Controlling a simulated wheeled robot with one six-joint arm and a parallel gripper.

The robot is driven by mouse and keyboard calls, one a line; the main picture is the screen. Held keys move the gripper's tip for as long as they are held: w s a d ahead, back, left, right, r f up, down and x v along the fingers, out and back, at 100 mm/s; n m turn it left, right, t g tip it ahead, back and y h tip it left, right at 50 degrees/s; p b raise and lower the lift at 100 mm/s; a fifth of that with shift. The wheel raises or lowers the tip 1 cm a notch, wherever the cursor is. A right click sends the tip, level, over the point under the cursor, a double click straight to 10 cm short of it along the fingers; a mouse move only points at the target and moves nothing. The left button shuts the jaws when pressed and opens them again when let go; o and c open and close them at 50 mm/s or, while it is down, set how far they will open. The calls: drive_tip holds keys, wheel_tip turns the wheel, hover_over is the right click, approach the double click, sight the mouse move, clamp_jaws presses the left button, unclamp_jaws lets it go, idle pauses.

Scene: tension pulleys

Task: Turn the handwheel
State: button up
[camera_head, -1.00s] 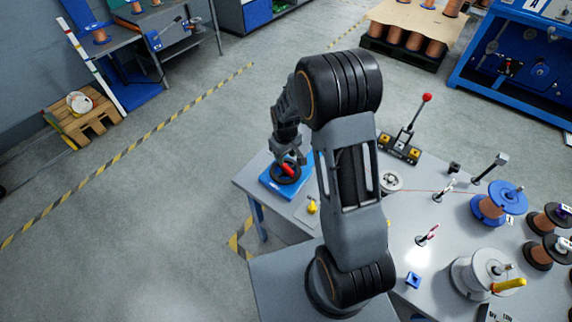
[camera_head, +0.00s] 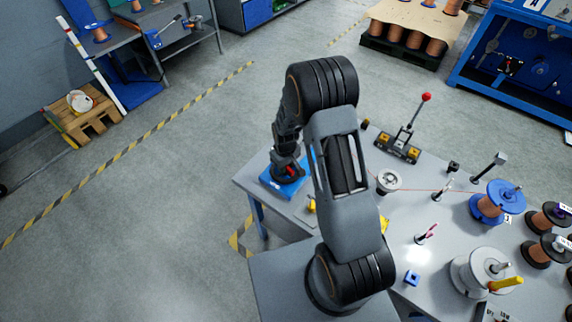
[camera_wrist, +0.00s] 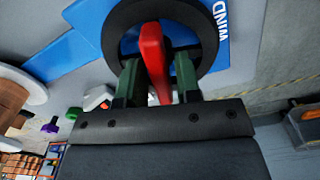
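The handwheel is a black ring (camera_wrist: 118,25) with an upright red handle (camera_wrist: 152,58), on a blue base (camera_wrist: 88,38) marked "WIND". In the head view the blue base (camera_head: 285,189) lies at the left end of the grey table. A bit of red (camera_head: 292,171) shows there under my wrist, which hides most of the wheel. My gripper (camera_wrist: 158,75) has its two green fingers on either side of the red handle. A narrow gap shows beside the right finger; contact on the left side is unclear. The fingers look open around the handle.
On the table (camera_head: 405,235) stand a lever box with a red knob (camera_head: 426,97), a small grey pulley (camera_head: 389,181), thin posts and a blue spool (camera_head: 497,203). A red line runs from the pulley towards the posts.

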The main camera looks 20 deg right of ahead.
clamp_jaws()
drive_tip(key=shift+f+m+b, duration=0.2)
drive_tip(key=shift+m+b, duration=0.3)
drive_tip(key=shift+b, duration=0.4)
drive_tip(key=shift+r+m, duration=0.2)
drive_tip(key=shift+m, duration=0.1)
drive_tip(key=shift+o, duration=1.3)
unclamp_jaws()
drive_tip(key=shift+r, duration=0.1)
wheel_tip(320, 180, up, 14)
drive_tip(key=b, duration=0.1)
